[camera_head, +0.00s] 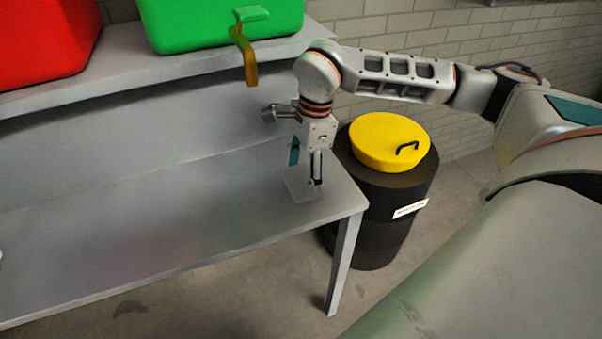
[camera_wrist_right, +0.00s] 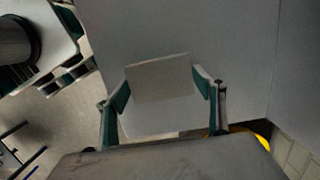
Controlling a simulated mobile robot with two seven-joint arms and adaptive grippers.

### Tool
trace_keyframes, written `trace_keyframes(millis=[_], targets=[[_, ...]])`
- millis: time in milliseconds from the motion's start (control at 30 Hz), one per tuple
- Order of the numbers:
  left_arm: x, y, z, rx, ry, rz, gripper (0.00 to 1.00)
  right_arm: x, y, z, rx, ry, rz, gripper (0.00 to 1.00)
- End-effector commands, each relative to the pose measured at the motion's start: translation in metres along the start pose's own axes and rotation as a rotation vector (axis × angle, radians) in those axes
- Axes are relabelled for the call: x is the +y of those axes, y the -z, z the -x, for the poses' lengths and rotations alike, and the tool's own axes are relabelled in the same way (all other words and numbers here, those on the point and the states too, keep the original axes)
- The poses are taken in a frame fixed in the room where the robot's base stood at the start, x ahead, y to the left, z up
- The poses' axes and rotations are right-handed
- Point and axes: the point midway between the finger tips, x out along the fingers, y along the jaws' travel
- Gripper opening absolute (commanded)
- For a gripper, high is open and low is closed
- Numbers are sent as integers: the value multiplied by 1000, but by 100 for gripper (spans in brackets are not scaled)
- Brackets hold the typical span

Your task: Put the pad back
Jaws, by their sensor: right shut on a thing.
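The pad is a flat, pale grey rectangular piece that shows between the fingertips in the right wrist view (camera_wrist_right: 158,80). In the head view the pad (camera_head: 298,188) is small and hard to separate from the grey bench. My right gripper (camera_head: 305,180) points down over the right end of the bench and is shut on the pad, one finger at each side. I cannot tell whether the pad touches the bench top.
The grey bench (camera_head: 150,245) is mostly clear. A raised shelf behind it carries a red container (camera_head: 40,40) and a green container (camera_head: 220,22) with a yellow-brown tap (camera_head: 246,58). A black drum (camera_head: 380,225) with a yellow lid (camera_head: 385,140) stands beside the bench's right end.

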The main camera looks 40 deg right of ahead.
Motion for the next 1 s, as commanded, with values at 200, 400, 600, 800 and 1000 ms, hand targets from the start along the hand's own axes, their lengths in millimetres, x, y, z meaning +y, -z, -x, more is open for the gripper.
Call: trace_keyframes(millis=[200, 400, 600, 800, 1000], targets=[[-5, 9, -3, 15, 8, -3, 40, -1, 0, 2, -1, 4, 0, 49], [-6, 10, -3, 19, 9, -2, 40, -1, 0, -1, -1, 4, 1, 85], [-5, 9, -3, 18, 8, -1, 40, -1, 0, -1, -1, 4, 1, 85], [-4, 8, -2, 15, 6, 0, 40, -1, -1, 3, -1, 5, 1, 85], [-5, 16, 1, 24, 6, 2, 40, -2, -1, 34, -2, 11, 1, 85]])
